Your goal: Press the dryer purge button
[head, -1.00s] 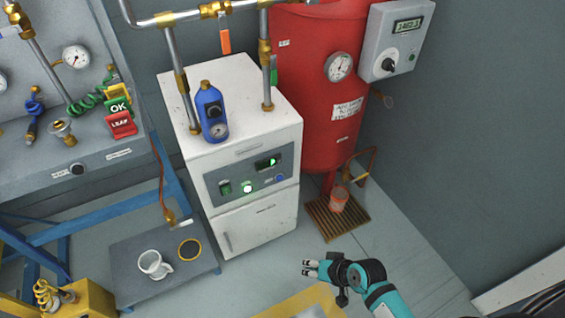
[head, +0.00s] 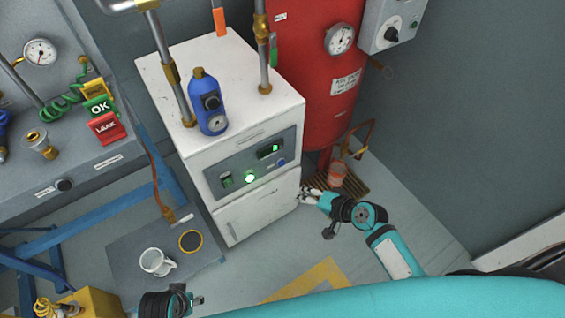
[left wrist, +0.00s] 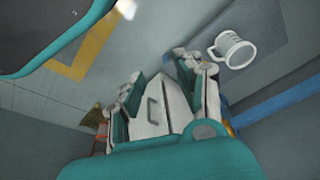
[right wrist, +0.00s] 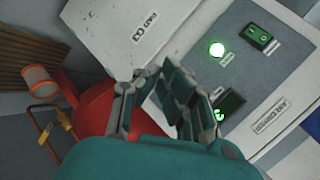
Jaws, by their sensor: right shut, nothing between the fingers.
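The dryer is a white cabinet (head: 262,219) with a grey control panel (head: 238,158). The panel has a lit green round button (head: 250,179), a blue button (head: 281,162), a rocker switch (head: 227,181) and a green display (head: 270,149). Their labels are too small to read, so I cannot tell which is the purge button. My right gripper (head: 306,193) is shut and empty, beside the cabinet's right front edge, below the panel. In the right wrist view its fingers (right wrist: 168,82) hide part of the panel; the lit button (right wrist: 216,49) shows, the blue one does not. My left gripper (left wrist: 165,78) is open and empty.
A red tank (head: 318,90) stands right of the dryer, with an orange cup (head: 337,173) on a wooden grate. A blue bottle (head: 209,101) and upright pipes are on the dryer top. A white mug (head: 157,262) sits on a low platform at front left.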

